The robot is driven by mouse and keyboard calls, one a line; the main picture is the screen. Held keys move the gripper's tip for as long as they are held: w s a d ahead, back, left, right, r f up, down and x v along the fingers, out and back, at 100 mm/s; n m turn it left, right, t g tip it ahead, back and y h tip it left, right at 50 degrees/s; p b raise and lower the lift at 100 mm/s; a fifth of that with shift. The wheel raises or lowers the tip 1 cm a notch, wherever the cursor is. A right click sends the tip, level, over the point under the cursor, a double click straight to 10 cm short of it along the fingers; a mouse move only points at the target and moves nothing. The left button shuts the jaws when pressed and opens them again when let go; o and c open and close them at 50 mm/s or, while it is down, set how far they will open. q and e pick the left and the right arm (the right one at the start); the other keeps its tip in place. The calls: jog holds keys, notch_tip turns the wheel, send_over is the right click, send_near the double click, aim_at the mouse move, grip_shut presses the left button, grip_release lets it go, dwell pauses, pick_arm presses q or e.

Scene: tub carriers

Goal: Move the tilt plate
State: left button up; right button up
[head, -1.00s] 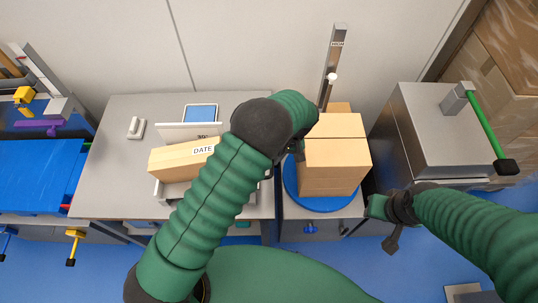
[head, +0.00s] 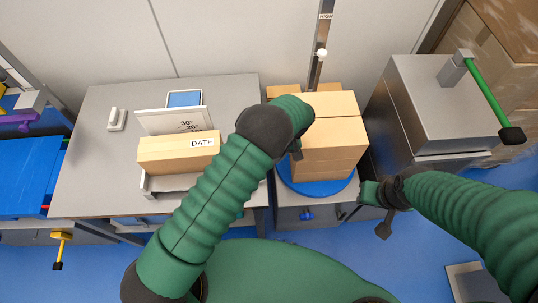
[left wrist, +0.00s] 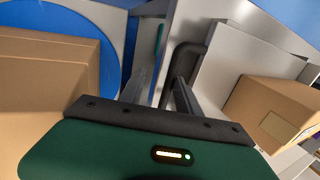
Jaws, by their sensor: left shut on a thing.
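The tilt plate (head: 150,184) is a grey metal plate on the left table, mostly hidden under a cardboard box marked DATE (head: 165,158). A pale panel with angle marks (head: 165,122), 30° and 20° readable, stands behind the box. The box also shows in the left wrist view (left wrist: 268,108), beside a pale plate. My left gripper (left wrist: 165,85) is shut on a dark bent handle (left wrist: 188,62) beside that plate. In the head view my left arm hides the jaws and handle. My right gripper (head: 372,194) is in front of the right table, apart from the plate; its jaws are unclear.
Cardboard boxes (head: 333,140) stand on a blue turntable (head: 320,187) right of my left wrist. A steel cabinet with a green lever (head: 482,95) is at the right. A blue surface (head: 25,175) lies at the far left. The left table's back left is mostly clear.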

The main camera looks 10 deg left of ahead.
pick_arm(q)
jog(key=shift+r, duration=0.15)
jog(key=shift+a, duration=0.2)
jog(key=v, duration=1.6)
jog(key=shift+d+r, duration=0.15)
jog(key=shift+r, duration=0.25)
jog(key=shift+w, duration=0.1)
jog(key=s+a+m+t+h, duration=0.3)
jog(key=s+a, duration=1.3)
jog(key=s, duration=0.2)
jog(key=shift+s+r+t+h, duration=0.15)
jog(key=shift+r+t+h, duration=0.25)
jog(key=shift+r, duration=0.1)
